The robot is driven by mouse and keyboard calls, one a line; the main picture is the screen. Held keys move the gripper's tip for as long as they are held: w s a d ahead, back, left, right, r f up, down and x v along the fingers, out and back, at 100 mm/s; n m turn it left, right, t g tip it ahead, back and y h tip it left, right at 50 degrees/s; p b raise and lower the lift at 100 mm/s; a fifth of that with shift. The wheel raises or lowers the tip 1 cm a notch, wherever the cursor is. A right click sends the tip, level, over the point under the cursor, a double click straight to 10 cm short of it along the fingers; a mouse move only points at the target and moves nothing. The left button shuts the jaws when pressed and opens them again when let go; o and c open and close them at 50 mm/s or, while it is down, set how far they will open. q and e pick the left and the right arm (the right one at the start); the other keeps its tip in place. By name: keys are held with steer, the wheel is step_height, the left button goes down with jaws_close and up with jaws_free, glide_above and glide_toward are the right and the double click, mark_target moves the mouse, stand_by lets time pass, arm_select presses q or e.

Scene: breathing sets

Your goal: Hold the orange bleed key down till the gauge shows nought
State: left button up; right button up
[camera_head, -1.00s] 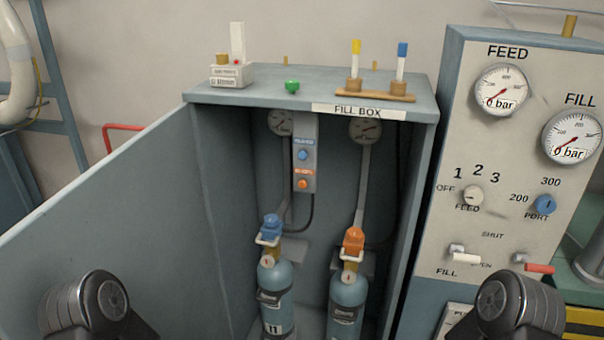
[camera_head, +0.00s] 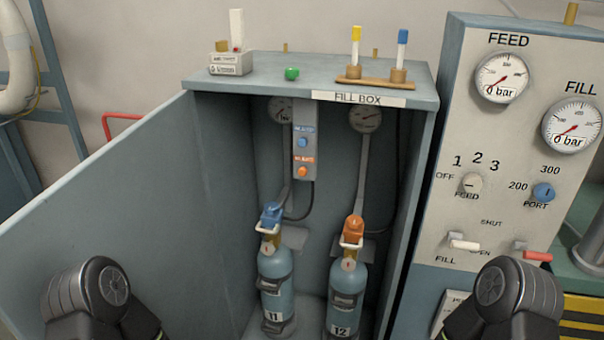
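The orange bleed key (camera_head: 302,171) is a small round button on a grey panel inside the open fill box, below a blue one (camera_head: 302,142). Two dial gauges are at the back of the box, a left gauge (camera_head: 281,110) and a right gauge (camera_head: 366,119); their needles are too small to read. Below stand a blue-topped cylinder (camera_head: 275,283) marked 11 and an orange-topped cylinder (camera_head: 347,292) marked 12. My left and right arms show at the bottom corners, away from the key. Their gripper fingers are out of view.
The box door (camera_head: 110,220) stands open at left. The control panel (camera_head: 500,140) at right has FEED (camera_head: 502,77) and FILL (camera_head: 572,127) gauges, both at 0 bar. On the box top are a white device (camera_head: 230,63), a green knob (camera_head: 292,73) and a rack (camera_head: 375,82) with yellow and blue sticks.

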arm_select(q)
jaws_close()
stand_by(0.3)
stand_by(1.1)
